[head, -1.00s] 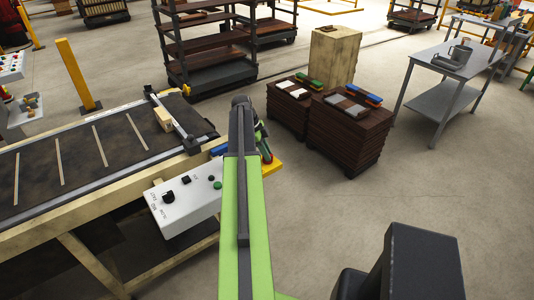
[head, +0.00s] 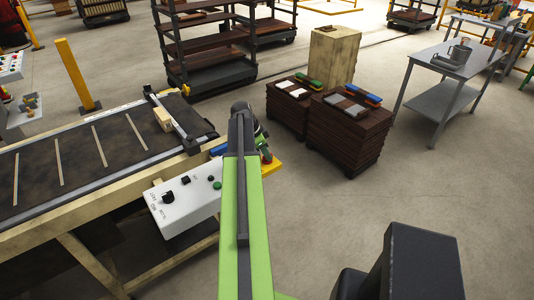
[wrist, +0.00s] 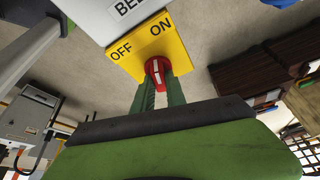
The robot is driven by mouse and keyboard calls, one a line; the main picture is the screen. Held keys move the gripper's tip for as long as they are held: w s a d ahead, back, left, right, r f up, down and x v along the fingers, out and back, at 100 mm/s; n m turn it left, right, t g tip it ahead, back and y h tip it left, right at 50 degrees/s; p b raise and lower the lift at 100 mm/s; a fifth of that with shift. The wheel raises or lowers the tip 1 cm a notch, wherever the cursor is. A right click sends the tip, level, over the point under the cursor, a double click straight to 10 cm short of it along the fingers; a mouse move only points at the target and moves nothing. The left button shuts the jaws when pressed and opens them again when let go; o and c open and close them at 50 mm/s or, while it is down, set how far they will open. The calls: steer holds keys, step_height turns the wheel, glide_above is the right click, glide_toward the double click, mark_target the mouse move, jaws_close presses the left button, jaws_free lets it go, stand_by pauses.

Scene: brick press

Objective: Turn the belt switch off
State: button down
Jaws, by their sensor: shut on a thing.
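The belt switch is a red knob (wrist: 157,72) with a white mark, on a yellow plate (wrist: 135,48) lettered OFF and ON. In the wrist view the knob sits between the two green fingers of my gripper (wrist: 160,86), which is shut on it. The white mark runs roughly up the picture, towards the lettered side; I cannot tell exactly which word it points at. In the head view the yellow plate (head: 272,167) shows at the right end of the control box, and my arm and gripper (head: 264,150) hide most of the switch.
The white control box (head: 185,208) with a black knob and a green button is fixed to the conveyor (head: 75,160). A wooden block (head: 163,118) lies at the belt's end. Brown brick stacks (head: 345,135) stand beyond my gripper.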

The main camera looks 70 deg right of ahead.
steer(key=n, duration=0.2)
steer(key=n+t, duration=0.1)
steer(key=n, duration=0.1)
steer(key=n+t+h, duration=0.1)
steer(key=n, duration=0.1)
steer(key=shift+s+a+n, duration=0.25)
steer(key=shift+a+n, duration=0.05)
steer(key=shift+a, duration=0.05)
steer(key=n+t, duration=0.2)
steer(key=n, duration=0.4)
steer(key=shift+s+d, duration=0.1)
steer(key=shift+t, duration=0.3)
steer(key=c, duration=1.4)
jaws_free()
steer(key=shift+s, duration=0.1)
steer(key=shift+o, duration=0.2)
steer(key=p+v, duration=1.6)
steer(key=v, duration=0.1)
steer(key=shift+a, duration=0.3)
